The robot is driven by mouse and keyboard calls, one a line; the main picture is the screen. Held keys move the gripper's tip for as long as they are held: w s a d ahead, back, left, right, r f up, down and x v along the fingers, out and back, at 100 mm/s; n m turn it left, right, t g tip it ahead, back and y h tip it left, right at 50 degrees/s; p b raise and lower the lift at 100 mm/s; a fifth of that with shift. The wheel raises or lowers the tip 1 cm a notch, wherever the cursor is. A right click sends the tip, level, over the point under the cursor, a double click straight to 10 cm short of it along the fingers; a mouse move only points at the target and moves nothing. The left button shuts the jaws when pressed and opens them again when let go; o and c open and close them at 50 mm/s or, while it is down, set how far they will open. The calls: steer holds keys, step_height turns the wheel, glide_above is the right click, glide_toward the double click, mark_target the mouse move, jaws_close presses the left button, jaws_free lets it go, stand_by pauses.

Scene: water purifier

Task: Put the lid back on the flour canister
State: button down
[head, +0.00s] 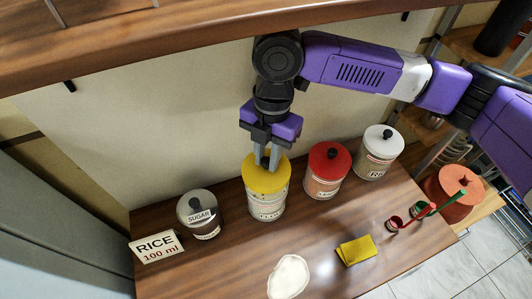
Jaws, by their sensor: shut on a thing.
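The flour canister (266,206) stands upright on the wooden counter, with a pale labelled body. The yellow lid (264,178) sits at the top of it and looks level. My gripper (267,160) points down from above and is shut on the lid at its top middle. The fingers hide the lid's knob. I cannot tell from this view whether the lid is fully seated or slightly above the rim.
A sugar canister (199,214) stands left, beside a rice sign (156,247). A red-lidded canister (327,170) and a white-lidded canister (379,151) stand right. A shelf (150,50) hangs above.

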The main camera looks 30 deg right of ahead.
mark_target(267, 170)
steer(key=shift+f+b, duration=1.5)
steer(key=shift+f, duration=0.95)
steer(key=shift+f, duration=0.1)
stand_by(0.9)
steer(key=c, duration=0.7)
jaws_free()
steer(key=shift+p, duration=0.35)
steer(key=shift+r+p, duration=2.7)
steer(key=shift+r, duration=0.8)
